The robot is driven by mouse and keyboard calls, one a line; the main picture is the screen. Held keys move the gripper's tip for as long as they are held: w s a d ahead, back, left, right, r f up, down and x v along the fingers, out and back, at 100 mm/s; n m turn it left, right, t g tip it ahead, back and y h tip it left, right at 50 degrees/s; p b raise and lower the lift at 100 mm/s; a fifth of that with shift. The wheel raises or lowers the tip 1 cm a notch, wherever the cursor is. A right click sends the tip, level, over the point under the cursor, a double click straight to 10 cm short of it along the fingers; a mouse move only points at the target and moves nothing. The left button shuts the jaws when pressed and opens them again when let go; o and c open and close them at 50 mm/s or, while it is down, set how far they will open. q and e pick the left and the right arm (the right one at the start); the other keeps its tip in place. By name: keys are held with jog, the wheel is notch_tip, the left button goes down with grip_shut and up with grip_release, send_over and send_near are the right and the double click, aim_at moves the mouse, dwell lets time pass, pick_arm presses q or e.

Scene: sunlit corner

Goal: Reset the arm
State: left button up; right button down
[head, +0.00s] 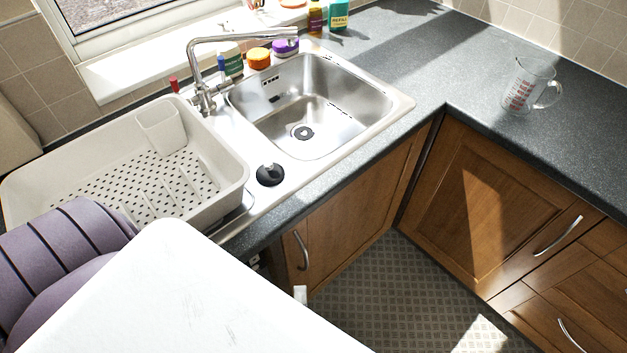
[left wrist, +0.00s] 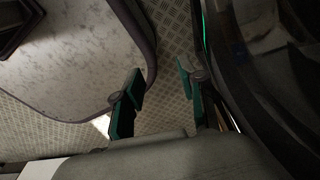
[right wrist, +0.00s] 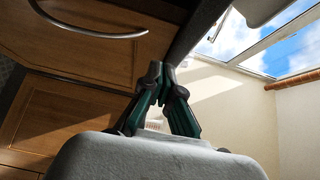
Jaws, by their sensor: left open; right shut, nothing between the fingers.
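The task names no object apart from my arm. My left gripper (left wrist: 158,88) shows in the left wrist view with its two green-edged dark fingers apart. Nothing is between them, and patterned floor shows beyond. My right gripper (right wrist: 162,88) shows in the right wrist view with its fingertips together and nothing held. It is near a wooden cabinet front (right wrist: 75,110) with a curved metal handle (right wrist: 90,31). In the head view neither gripper's fingers can be made out clearly.
In the head view, a steel sink (head: 315,105) is set in the dark countertop (head: 400,60). A dish rack (head: 225,200) stands left of it, and a glass measuring jug (head: 522,88) stands at the right. Patterned floor (head: 385,290) lies clear below the cabinets.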

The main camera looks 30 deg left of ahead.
jog(key=s+d+f+n+g+h, duration=0.1)
jog(key=d+f+n+g+h, duration=0.15)
jog(key=d+f, duration=0.5)
jog(key=s+d+f+n+g+h, duration=0.1)
jog(key=s+d+f+n+g, duration=0.2)
jog(key=f, duration=0.8)
jog(key=d+f+n+g+h, duration=0.1)
jog(key=d+f+n, duration=0.2)
jog(key=d+f, duration=0.55)
pick_arm(q)
jog(key=shift+s+d, duration=0.1)
jog(key=shift+d, duration=0.3)
pick_arm(e)
jog(key=s+d+f+n+g+h, duration=0.2)
jog(key=s+d+f, duration=0.4)
jog(key=d, duration=0.4)
jog(key=s+d+f+n+g+h, duration=0.2)
jog(key=s+d+f+g+h, duration=0.2)
jog(key=d+f, duration=0.4)
jog(key=s+d+g, duration=0.1)
jog(key=s+d, duration=0.1)
jog(key=d, duration=0.1)
jog(key=shift+s+f, duration=0.2)
jog(key=shift+s, duration=0.15)
jog(key=shift+d+n, duration=0.1)
jog(key=shift+n, duration=0.25)
